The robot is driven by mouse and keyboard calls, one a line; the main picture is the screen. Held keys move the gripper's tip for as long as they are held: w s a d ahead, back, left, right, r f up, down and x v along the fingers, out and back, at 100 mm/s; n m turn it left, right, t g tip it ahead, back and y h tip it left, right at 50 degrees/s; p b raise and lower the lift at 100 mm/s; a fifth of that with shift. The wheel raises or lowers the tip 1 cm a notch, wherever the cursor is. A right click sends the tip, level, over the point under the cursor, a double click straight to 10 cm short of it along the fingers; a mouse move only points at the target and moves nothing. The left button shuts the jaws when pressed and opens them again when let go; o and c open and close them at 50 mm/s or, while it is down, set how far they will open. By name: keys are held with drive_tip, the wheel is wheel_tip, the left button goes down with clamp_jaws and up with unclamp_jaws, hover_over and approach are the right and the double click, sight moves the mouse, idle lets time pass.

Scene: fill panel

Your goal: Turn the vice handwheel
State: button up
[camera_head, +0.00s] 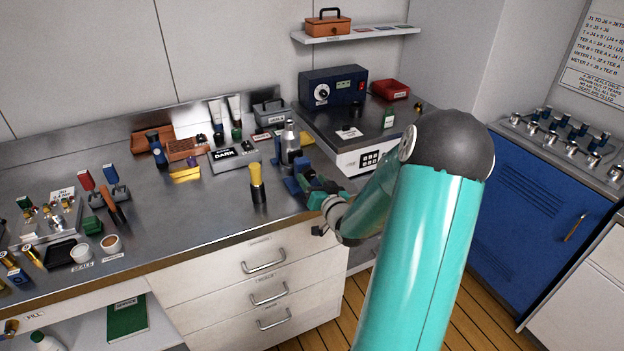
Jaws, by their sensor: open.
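A blue vice (294,184) stands at the front edge of the steel bench, near its right end. Its handwheel cannot be made out; my arm's end covers that side of the vice. My gripper (316,192) is at the right side of the vice, very close to it. Whether it touches the vice cannot be told. The gripper is small and partly merged with the dark parts around it, but it is open and nothing shows held in it.
A black and yellow bottle (257,184) stands left of the vice, and a silver bottle (290,142) stands behind it. A blue instrument box (333,87) is farther back. White drawers (265,268) are below the bench edge. A blue cabinet (530,205) stands right of my arm.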

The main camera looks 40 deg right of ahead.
drive_tip(key=v, duration=1.2)
drive_tip(key=shift+s, duration=0.25)
drive_tip(key=shift+w+a+r, duration=0.1)
drive_tip(key=w+a+r+n+g, duration=0.45)
drive_tip(key=a+r+g, duration=0.25)
drive_tip(key=a, duration=0.5)
drive_tip(key=s+a+r+n+g+y, duration=0.1)
drive_tip(key=s+a+r+g+y, duration=0.1)
drive_tip(key=s+a, duration=0.5)
drive_tip(key=s+a+r+n+g+y, duration=0.1)
drive_tip(key=s+a+r+g+y, duration=0.1)
drive_tip(key=s+a, duration=0.5)
drive_tip(key=a+r+y, duration=0.1)
drive_tip(key=a+r, duration=0.1)
drive_tip(key=a, duration=0.4)
drive_tip(key=shift+r+n+g, duration=0.25)
drive_tip(key=shift+n+g, duration=0.1)
drive_tip(key=shift+g, duration=0.05)
